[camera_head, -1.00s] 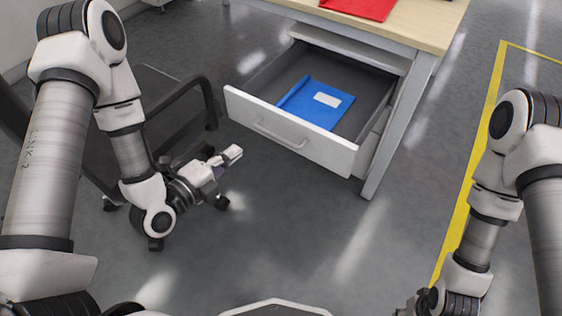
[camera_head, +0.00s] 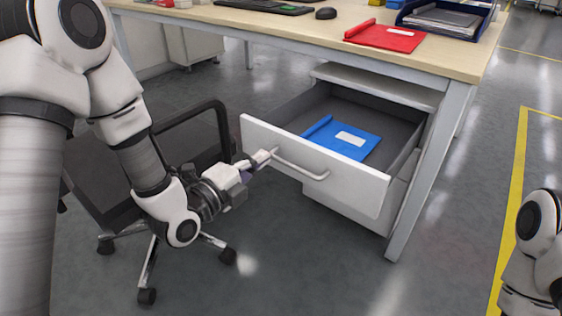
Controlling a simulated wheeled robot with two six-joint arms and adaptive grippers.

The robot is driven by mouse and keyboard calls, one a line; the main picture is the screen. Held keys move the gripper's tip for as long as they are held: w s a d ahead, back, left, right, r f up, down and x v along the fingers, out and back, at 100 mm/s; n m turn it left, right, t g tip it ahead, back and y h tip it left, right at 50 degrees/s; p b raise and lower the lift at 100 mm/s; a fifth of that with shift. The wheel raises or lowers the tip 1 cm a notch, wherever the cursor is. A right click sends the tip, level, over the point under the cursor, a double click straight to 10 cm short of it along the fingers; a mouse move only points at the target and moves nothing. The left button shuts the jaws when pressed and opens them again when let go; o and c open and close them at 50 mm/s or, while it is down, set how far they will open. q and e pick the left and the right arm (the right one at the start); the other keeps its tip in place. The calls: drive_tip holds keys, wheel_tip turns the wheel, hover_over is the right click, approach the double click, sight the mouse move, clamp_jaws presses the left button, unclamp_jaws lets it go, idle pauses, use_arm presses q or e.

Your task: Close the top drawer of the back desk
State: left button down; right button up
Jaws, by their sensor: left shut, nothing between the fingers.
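The top drawer (camera_head: 347,184) of the desk (camera_head: 455,57) is pulled out, with its white front and bar handle (camera_head: 301,165) facing me. A blue folder (camera_head: 358,151) with a white label lies inside it. My left gripper (camera_head: 266,158) is shut with nothing in it. Its fingertips are at the left end of the handle, in front of the drawer front; I cannot tell whether they touch it. My right gripper is out of view; only part of my right arm shows at the lower right edge.
A black office chair (camera_head: 197,135) stands at the left, behind and under my left arm. A red folder (camera_head: 385,37), paper trays (camera_head: 443,20), a mouse (camera_head: 326,13) and a keyboard (camera_head: 264,6) lie on the desktop. A desk leg (camera_head: 424,170) stands right of the drawer. Floor in front is clear.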

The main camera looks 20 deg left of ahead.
sight(289, 138)
use_arm(q)
drive_tip(key=b+x, duration=0.2)
drive_tip(key=x, duration=0.4)
drive_tip(key=shift+w+d, duration=0.15)
drive_tip(key=shift+w, duration=0.15)
drive_tip(key=shift+w+d+r, duration=0.1)
drive_tip(key=shift+w+d, duration=0.05)
drive_tip(key=shift+w, duration=0.25)
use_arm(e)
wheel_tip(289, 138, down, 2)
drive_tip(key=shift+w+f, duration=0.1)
use_arm(q)
drive_tip(key=shift+w, duration=0.15)
